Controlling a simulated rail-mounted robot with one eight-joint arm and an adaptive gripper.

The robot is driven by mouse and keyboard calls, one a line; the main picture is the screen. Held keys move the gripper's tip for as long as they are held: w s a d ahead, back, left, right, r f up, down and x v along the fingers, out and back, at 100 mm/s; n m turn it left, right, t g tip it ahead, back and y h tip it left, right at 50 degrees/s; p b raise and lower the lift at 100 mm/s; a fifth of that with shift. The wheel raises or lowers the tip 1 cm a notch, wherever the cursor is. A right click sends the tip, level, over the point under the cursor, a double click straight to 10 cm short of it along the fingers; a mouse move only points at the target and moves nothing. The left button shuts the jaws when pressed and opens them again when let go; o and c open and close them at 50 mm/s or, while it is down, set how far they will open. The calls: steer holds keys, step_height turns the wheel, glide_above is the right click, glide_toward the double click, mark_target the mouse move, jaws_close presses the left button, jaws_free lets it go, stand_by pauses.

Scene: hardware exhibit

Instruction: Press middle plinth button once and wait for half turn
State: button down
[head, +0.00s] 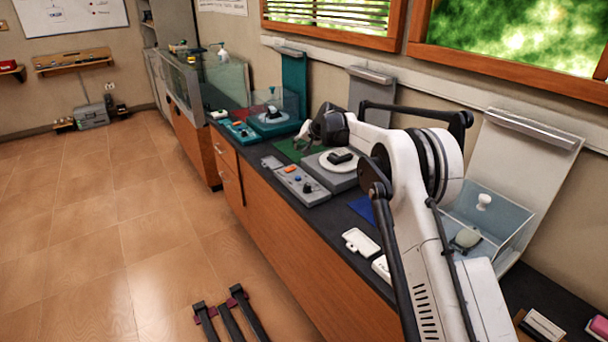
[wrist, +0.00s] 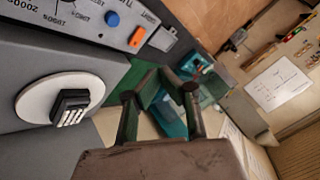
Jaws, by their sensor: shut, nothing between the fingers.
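The middle plinth (head: 332,181) is a grey block with a round white turntable (head: 322,160) on top, bearing a small black object (head: 340,158). In the wrist view the turntable (wrist: 33,99) and the black object (wrist: 70,107) are at the left. A grey control panel (head: 290,176) lies in front of the plinth, with a blue button, an orange button and a black knob; the wrist view shows the blue button (wrist: 112,18) and orange button (wrist: 137,37) at the top. My gripper (head: 304,135) is shut and empty above the plinth's far side, apart from the buttons.
A teal plinth (head: 273,122) with a clear cover and a teal panel (head: 238,130) stand farther along the dark counter. A clear box (head: 500,232) holding a pale object stands nearer. White pieces (head: 361,241) lie at the counter's front edge. The tiled floor is largely clear.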

steer(key=f, duration=0.1)
steer(key=w+f, duration=0.2)
steer(key=shift+w+a+f, duration=0.1)
steer(key=shift+w+a, duration=0.15)
steer(key=shift+a, duration=0.05)
steer(key=shift+f, duration=0.1)
steer(key=b, duration=0.2)
glide_above(299, 177)
step_height(299, 177, down, 7)
steer(key=shift+f, duration=0.1)
steer(key=shift+s+f+b, duration=0.1)
steer(key=shift+f+b, duration=0.45)
steer(key=shift+f, duration=0.15)
stand_by(1.1)
steer(key=shift+f+b, duration=0.45)
steer(key=shift+b, duration=0.05)
